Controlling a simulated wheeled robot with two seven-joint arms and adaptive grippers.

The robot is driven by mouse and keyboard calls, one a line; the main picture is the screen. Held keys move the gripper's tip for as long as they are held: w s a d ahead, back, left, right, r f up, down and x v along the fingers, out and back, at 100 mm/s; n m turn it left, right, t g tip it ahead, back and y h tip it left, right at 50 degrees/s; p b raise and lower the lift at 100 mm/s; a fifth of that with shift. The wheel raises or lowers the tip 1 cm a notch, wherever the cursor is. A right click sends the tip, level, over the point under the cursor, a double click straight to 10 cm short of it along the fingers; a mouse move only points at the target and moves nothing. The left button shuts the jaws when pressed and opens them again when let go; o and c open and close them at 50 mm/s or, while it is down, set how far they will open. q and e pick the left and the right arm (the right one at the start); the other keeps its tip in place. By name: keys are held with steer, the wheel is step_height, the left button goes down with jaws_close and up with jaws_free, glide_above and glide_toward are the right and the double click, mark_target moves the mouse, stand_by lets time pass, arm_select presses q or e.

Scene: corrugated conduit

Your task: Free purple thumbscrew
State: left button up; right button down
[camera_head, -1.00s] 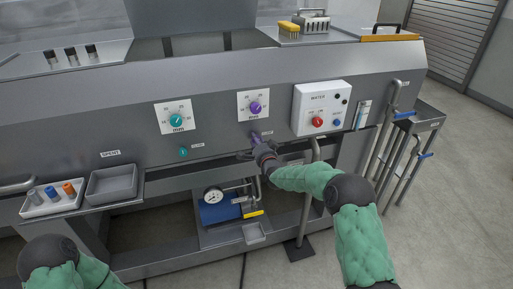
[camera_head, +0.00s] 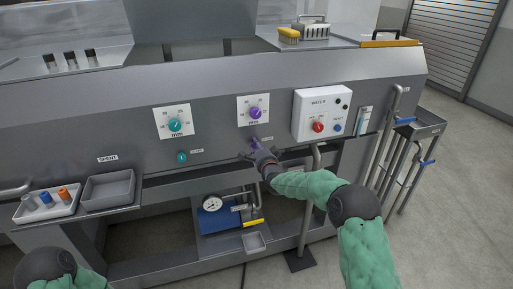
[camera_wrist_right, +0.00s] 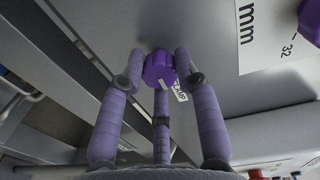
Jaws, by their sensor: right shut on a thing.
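The purple thumbscrew (camera_wrist_right: 159,69) sits on the grey panel front, and my right gripper (camera_wrist_right: 160,75) is shut around it with its fingers at its sides. In the head view the right gripper (camera_head: 257,150) is just below the purple dial (camera_head: 255,113), and the thumbscrew is mostly hidden by it. The purple dial has a white scale plate marked mm. My left arm shows at the bottom left of the head view, but its gripper is out of the picture.
A teal dial (camera_head: 174,125) and teal thumbscrew (camera_head: 181,157) are to the left. A white meter box (camera_head: 320,113) is to the right. A grey bin (camera_head: 108,189) and a white tray (camera_head: 47,204) with colored cylinders stand at the left.

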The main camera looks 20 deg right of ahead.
steer(key=c, duration=0.9)
jaws_free()
steer(key=shift+d, duration=0.15)
steer(key=s, duration=1.2)
steer(key=shift+d+r, duration=0.15)
steer(key=shift+r, duration=0.05)
